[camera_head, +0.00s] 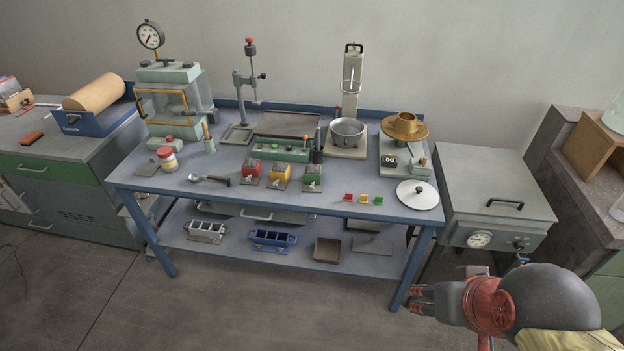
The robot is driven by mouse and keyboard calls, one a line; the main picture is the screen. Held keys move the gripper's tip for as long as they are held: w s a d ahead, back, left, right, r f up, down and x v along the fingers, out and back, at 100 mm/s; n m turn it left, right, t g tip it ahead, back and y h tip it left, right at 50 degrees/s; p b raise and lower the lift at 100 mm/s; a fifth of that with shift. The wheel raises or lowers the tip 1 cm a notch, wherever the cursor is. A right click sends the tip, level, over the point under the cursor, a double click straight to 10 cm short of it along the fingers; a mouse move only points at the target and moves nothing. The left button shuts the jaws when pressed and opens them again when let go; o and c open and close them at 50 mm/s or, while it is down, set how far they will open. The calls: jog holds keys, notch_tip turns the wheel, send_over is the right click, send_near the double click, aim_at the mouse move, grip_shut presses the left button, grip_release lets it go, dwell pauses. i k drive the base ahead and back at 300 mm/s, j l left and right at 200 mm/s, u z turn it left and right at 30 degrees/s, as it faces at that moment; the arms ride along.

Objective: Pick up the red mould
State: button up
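The red mould (251,168) is a small block-shaped box with a red top and a grey front. It stands on a dark plate on the blue bench (160,182), at the left end of a row with a yellow mould (280,172) and a green mould (313,174). My gripper (414,300) is at the lower right, in front of the bench's right front leg and far from the red mould. Its two red-tipped fingers look apart, with nothing seen between them.
Small red, yellow and green cubes (364,198) lie right of the moulds. A spoon (209,178) lies to the left. A green block with knobs (281,153) stands behind. The bench front edge is mostly clear.

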aim_at(252, 166)
jog(key=i+j, duration=0.1)
jog(key=j, duration=0.3)
jog(key=i+j+u, duration=0.1)
jog(key=j, duration=0.3)
jog(key=i+j, duration=0.15)
jog(key=j, duration=0.25)
jog(key=i+j+u, duration=0.1)
jog(key=j, duration=0.3)
jog(key=i+j, duration=0.2)
jog(key=j, duration=0.15)
jog(key=i+j+u, duration=0.15)
jog(key=j, duration=0.25)
jog(key=i+j, duration=0.15)
jog(key=j, duration=0.2)
